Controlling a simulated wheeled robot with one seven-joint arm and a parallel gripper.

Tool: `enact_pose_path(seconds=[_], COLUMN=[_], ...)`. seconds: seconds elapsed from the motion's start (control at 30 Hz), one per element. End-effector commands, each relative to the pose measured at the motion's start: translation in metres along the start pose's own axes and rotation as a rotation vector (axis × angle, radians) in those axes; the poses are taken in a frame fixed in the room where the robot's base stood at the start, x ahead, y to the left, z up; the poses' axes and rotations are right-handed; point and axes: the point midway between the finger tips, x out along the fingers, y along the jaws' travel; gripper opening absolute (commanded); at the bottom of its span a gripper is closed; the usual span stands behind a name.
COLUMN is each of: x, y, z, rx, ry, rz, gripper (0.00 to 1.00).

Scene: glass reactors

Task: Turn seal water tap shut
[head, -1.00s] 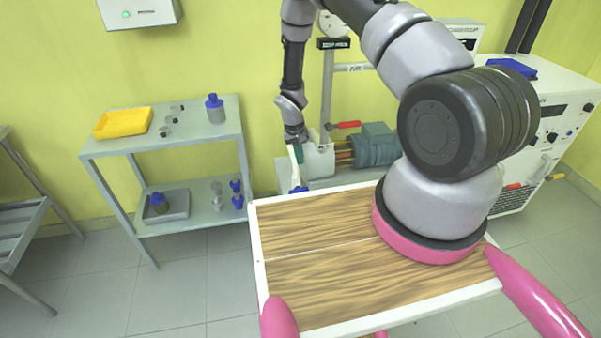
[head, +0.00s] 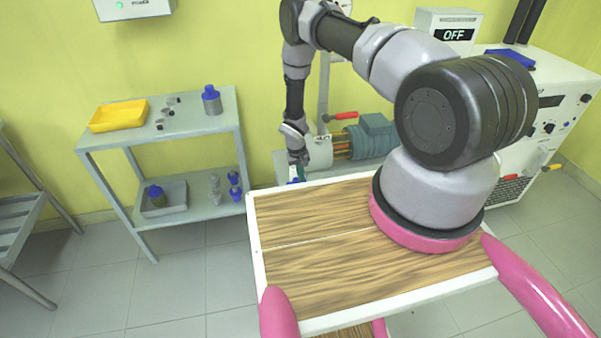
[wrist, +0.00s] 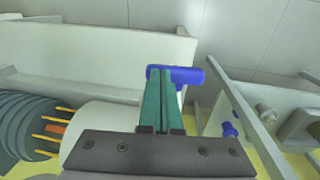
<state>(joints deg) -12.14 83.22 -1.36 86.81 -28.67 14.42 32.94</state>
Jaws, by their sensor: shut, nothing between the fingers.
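The tap with a blue T-shaped handle (wrist: 188,76) sits just beyond my fingertips in the wrist view, its bar lying roughly across the picture on a white stem. In the head view only a bit of its blue (head: 295,180) shows beside the pump; the rest is hidden by my gripper (head: 299,174). My gripper, also in the wrist view (wrist: 161,72), has green fingers shut together with nothing between them. The fingertips overlap the left part of the blue bar in the picture. I cannot tell whether they touch it.
A pump with a green motor (head: 371,136) stands beside the tap, with a red-handled valve (head: 345,115) above it. A grey shelf (head: 190,128) with a yellow tray (head: 118,115) and bottles stands to the left. A white cabinet (head: 535,130) is at the right.

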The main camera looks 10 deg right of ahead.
Motion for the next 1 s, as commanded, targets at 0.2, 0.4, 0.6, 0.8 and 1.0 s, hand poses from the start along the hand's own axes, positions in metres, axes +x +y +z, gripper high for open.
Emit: enact_pose_path(seconds=[0.2,0.4,0.6,0.8,1.0], x=[0.0,0.012,0.015,0.013,-0.01], y=[0.0,0.003,0.007,0.008,0.007], z=[0.0,0.001,0.002,0.0,-0.011], rx=[0.0,0.0,-0.002,-0.001,0.002], ry=[0.0,-0.001,-0.002,0.001,0.006], rz=[0.0,0.001,0.002,0.002,0.001], gripper=[0.0,0.0,0.0,0.0,0.0])
